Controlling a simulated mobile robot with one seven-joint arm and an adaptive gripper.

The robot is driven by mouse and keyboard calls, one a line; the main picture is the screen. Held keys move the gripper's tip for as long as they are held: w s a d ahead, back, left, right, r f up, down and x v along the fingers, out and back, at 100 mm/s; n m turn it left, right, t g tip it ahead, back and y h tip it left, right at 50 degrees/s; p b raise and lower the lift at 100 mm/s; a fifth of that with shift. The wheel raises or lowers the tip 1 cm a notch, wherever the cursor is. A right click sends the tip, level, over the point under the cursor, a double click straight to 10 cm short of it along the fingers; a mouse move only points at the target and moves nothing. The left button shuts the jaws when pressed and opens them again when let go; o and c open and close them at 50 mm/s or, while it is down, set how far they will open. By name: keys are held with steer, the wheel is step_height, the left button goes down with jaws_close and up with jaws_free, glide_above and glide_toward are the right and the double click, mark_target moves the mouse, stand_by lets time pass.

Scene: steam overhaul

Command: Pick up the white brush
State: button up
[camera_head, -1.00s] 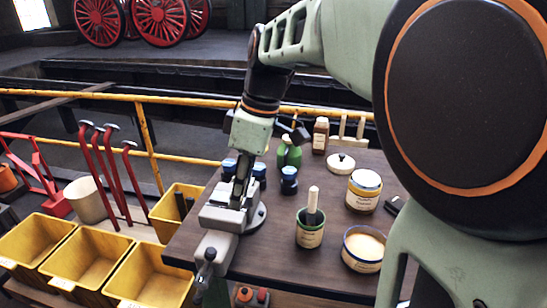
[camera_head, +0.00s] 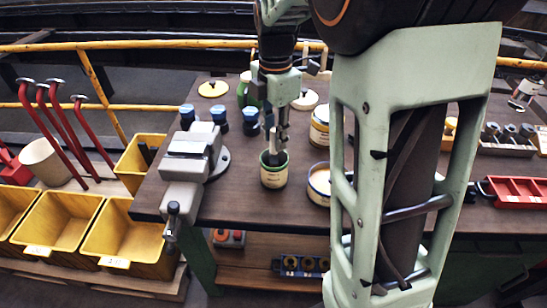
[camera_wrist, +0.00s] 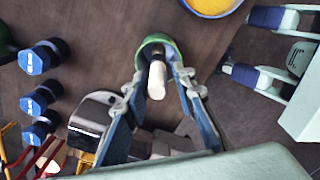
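The white brush (camera_head: 272,139) stands handle-up in a green can (camera_head: 273,178) with a cream label on the dark workbench. In the wrist view its white handle (camera_wrist: 157,80) points toward the camera, with the green can rim (camera_wrist: 151,40) behind it. My gripper (camera_wrist: 161,76) is open, with one finger on each side of the handle and gaps showing between. In the head view my gripper (camera_head: 278,130) is directly above the can, at the height of the handle, and partly covers it. The bristles are hidden inside the can.
A grey vise (camera_head: 188,165) stands close to the left of the can. Several blue-capped bottles (camera_head: 219,115) are behind it. Yellow bins (camera_head: 58,222) stand off the bench's left side.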

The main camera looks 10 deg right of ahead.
mark_target(274, 150)
step_height(274, 150, down, 5)
steer(key=shift+w+f, duration=0.15)
jaws_close()
